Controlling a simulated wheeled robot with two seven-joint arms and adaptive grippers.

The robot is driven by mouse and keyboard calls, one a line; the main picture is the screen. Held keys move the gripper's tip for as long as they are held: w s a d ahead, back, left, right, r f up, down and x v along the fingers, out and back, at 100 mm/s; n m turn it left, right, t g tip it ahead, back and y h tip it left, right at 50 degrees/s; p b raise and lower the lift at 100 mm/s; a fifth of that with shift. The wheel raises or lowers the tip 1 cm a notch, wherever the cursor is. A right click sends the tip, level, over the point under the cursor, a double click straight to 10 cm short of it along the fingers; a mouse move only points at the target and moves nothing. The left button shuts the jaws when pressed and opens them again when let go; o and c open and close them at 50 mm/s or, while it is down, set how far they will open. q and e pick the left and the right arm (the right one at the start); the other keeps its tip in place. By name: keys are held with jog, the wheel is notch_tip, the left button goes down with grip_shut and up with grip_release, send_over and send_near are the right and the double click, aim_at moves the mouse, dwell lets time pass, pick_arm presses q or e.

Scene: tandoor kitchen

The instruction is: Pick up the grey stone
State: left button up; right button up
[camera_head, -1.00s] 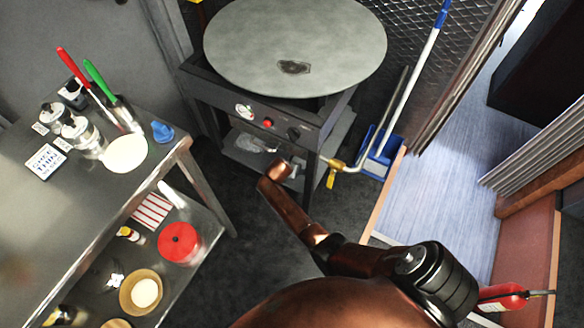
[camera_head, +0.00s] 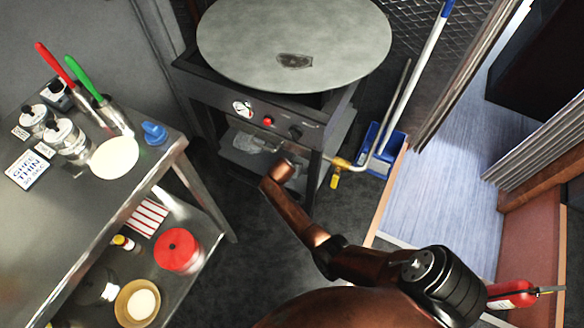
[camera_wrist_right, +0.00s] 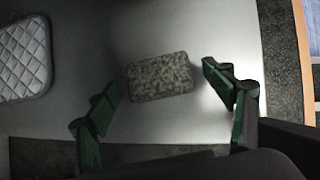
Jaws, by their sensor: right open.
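The grey stone (camera_wrist_right: 160,76) is a speckled, rounded rectangular block lying flat on a pale grey surface (camera_wrist_right: 200,125) in the right wrist view. My right gripper (camera_wrist_right: 161,82) is open, with its green fingers apart, one to the left of the stone and one to the right. In this view neither finger touches the stone. How high the fingers are above it is hard to tell. I cannot make out the stone in the head view. My left gripper is in neither view.
A quilted silver pad (camera_wrist_right: 24,58) lies left of the stone. The pale surface ends at a dark strip on the right. The head view shows a round griddle (camera_head: 240,50), a steel table (camera_head: 75,215) with jars, a red tin (camera_head: 178,250) and a fire extinguisher (camera_head: 512,294).

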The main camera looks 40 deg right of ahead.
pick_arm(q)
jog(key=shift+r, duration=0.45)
pick_arm(e)
jog(key=shift+f, duration=0.1)
jog(key=shift+c, duration=0.6)
jog(key=c, duration=1.2)
jog(key=shift+c, duration=0.2)
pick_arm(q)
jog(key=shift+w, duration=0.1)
